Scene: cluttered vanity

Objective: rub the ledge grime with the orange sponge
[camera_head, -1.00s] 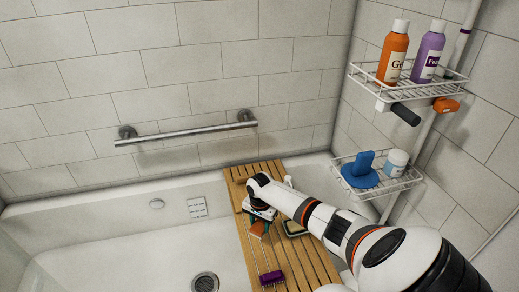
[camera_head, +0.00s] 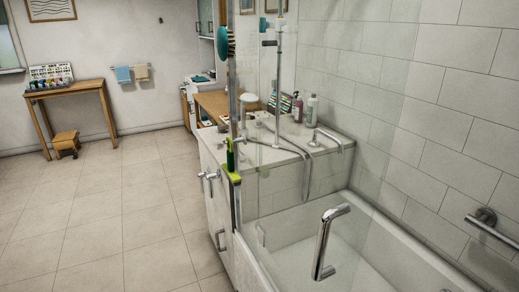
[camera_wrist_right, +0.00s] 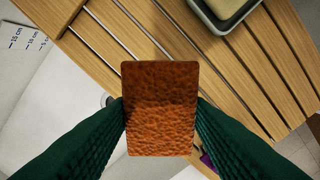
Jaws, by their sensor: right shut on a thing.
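The orange sponge (camera_wrist_right: 160,82) shows in the right wrist view as a rough, porous block. My right gripper (camera_wrist_right: 160,112) has its green ribbed fingers pressed on both sides of it, above the wooden slatted board (camera_wrist_right: 97,58). Neither gripper shows in the head view. That view has a pale ledge (camera_head: 262,152) at the end of the bathtub (camera_head: 380,235). I cannot make out a distinct grime patch on it.
A glass panel with a chrome handle (camera_head: 324,243) stands before the tub. A green bottle (camera_head: 230,155), shower hose and bottles (camera_head: 297,108) crowd the ledge. The left floor (camera_head: 110,215) is mostly clear. A soap dish (camera_wrist_right: 222,22) sits on the board.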

